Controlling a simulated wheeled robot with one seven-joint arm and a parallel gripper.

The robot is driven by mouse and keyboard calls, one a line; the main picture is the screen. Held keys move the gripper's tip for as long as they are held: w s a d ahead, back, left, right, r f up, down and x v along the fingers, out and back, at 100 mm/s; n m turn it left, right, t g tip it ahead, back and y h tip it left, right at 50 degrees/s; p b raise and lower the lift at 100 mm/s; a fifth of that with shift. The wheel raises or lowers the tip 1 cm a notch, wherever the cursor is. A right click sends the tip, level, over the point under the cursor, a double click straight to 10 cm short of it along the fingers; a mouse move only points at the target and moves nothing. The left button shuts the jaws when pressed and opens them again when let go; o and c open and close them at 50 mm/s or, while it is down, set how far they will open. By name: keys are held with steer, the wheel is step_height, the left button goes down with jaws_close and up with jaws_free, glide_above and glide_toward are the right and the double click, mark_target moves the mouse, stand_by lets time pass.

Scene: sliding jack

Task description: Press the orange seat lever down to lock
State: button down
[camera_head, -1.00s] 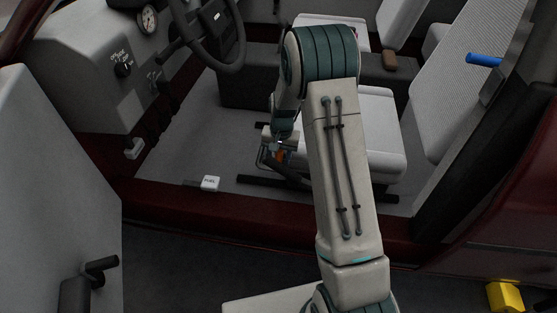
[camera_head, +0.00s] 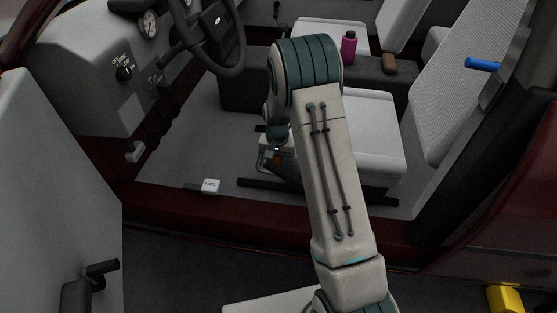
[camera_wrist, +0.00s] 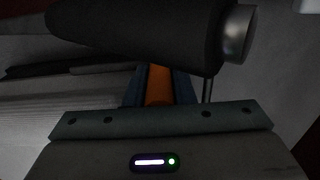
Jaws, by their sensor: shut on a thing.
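The orange seat lever (camera_wrist: 158,85) shows in the wrist view between the dark blue fingers of my gripper (camera_wrist: 160,92), which is shut on it. A dark cylinder with a metal end cap (camera_wrist: 140,32) crosses in front and hides the far part of the lever. In the head view a small orange patch of the lever (camera_head: 278,160) shows at my gripper, low by the front of the light grey seat (camera_head: 375,125). My arm hides part of the seat and most of the gripper.
The steering wheel (camera_head: 222,45) and dashboard (camera_head: 85,85) stand to the left. A blue handle (camera_head: 482,64) is on the seat back. A magenta bottle (camera_head: 348,47) stands behind the seat. A white fuel tab (camera_head: 210,185) is on the floor near the sill.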

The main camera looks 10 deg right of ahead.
steer(key=shift+f, duration=0.1)
steer(key=c, duration=1.2)
jaws_free()
steer(key=shift+a, duration=0.1)
steer(key=shift+c, duration=0.2)
step_height(320, 180, up, 14)
steer(key=p, duration=0.3)
steer(key=shift+f, duration=0.1)
steer(key=s+r+n+t+p, duration=0.1)
steer(key=s+r+p, duration=0.6)
steer(key=r, duration=0.5)
steer(key=s+r+n+t+p, duration=0.1)
steer(key=s+r+n+p, duration=0.1)
steer(key=s+r+p, duration=0.6)
steer(key=s+r+n+p, duration=0.1)
steer(key=s+r+p, duration=0.6)
steer(key=s+r, duration=0.6)
step_height(320, 180, up, 4)
steer(key=shift+s+d+r+t, duration=0.15)
steer(key=shift+s+d+t, duration=0.15)
steer(key=shift+s+t, duration=0.1)
